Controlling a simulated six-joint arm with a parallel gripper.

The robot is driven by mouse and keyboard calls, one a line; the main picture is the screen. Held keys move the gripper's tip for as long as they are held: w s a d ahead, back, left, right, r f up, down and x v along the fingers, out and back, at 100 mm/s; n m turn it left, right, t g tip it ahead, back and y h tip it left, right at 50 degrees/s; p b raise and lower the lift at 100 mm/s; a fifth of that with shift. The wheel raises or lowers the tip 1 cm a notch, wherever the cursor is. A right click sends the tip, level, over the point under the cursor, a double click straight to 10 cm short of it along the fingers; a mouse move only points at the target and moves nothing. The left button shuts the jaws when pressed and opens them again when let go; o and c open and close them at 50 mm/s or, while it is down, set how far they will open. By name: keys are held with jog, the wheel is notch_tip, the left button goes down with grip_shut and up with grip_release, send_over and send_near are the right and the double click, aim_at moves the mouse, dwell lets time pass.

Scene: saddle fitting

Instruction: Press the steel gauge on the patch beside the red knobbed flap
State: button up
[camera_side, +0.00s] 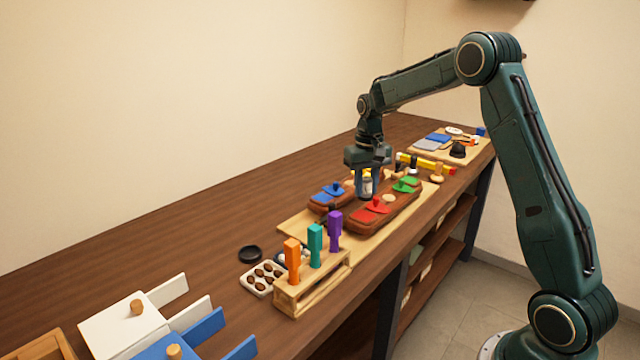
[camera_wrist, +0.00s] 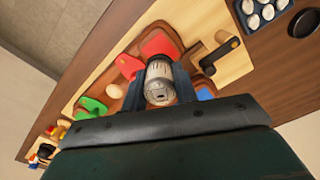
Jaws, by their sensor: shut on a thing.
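My gripper (camera_side: 367,190) is shut on the steel gauge (camera_side: 367,183), a short silvery cylinder, and holds it over the board between the two brown saddles. In the wrist view the gauge (camera_wrist: 159,80) sits between the fingers of my gripper (camera_wrist: 165,92). The red knobbed flap (camera_side: 365,214) lies on the front brown saddle (camera_side: 385,215); it shows in the wrist view (camera_wrist: 161,44) just beyond the gauge. A pale round patch (camera_wrist: 115,91) is on that saddle between the red flap and the green flap (camera_wrist: 92,108). Whether the gauge touches anything below is hidden.
A second saddle with a blue flap (camera_side: 328,191) stands close left of my gripper. A wooden rack (camera_side: 310,285) with orange, teal and purple upright handles stands nearer the camera. A yellow bar (camera_side: 425,166) lies behind.

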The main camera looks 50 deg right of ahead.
aim_at(364, 213)
jog(key=shift+f, duration=0.3)
jog(key=shift+f, duration=0.15)
jog(key=shift+f, duration=1.2)
jog(key=shift+f, duration=1.15)
dwell(2.0)
jog(key=o, duration=0.9)
jog(key=shift+r, duration=0.1)
notch_tip(364, 213, up, 13)
jog(key=shift+r, duration=0.35)
